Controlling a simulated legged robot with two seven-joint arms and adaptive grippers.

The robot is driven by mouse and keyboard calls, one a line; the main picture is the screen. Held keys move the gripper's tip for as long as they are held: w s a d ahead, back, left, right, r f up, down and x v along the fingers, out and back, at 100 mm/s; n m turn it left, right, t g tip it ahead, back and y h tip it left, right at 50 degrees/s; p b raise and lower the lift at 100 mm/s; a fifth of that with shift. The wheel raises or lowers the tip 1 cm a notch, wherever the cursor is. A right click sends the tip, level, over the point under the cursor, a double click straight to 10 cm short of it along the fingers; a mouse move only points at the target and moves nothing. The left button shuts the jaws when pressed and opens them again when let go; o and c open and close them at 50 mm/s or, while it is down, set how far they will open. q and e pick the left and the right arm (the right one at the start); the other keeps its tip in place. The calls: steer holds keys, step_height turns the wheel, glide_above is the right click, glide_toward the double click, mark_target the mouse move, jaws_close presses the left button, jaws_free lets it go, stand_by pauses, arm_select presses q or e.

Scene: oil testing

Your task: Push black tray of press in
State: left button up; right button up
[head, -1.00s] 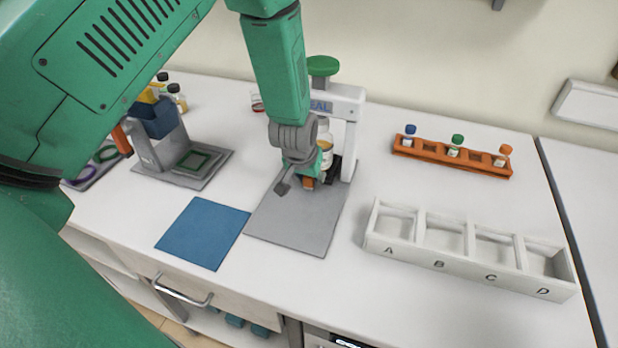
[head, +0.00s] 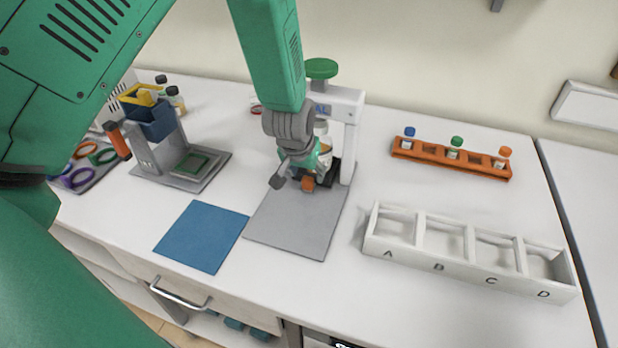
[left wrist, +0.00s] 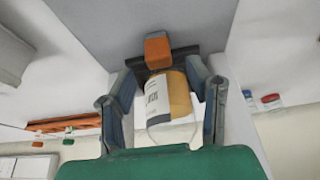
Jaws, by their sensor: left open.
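The press has a white frame (head: 347,115) with a green knob (head: 322,68) and stands on a grey base plate (head: 295,225). Its black tray (head: 328,176) has an orange handle (head: 308,184) facing the front. A bottle with a white label and amber contents (left wrist: 170,98) stands at the tray, partly hidden by my gripper in the head view. My left gripper (left wrist: 160,70) is open, with its fingers on both sides of the bottle and their tips near the tray and handle. I cannot tell whether they touch. My right gripper is not in view.
A blue mat (head: 202,237) lies left of the base plate. A grey stand (head: 185,165) with a blue and yellow holder is farther left. An orange vial rack (head: 430,152) and a white lettered tray (head: 402,248) are on the right.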

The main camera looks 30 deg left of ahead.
arm_select(q)
steer(key=v, duration=0.7)
steer(key=shift+r, duration=0.25)
steer(key=shift+s, duration=0.15)
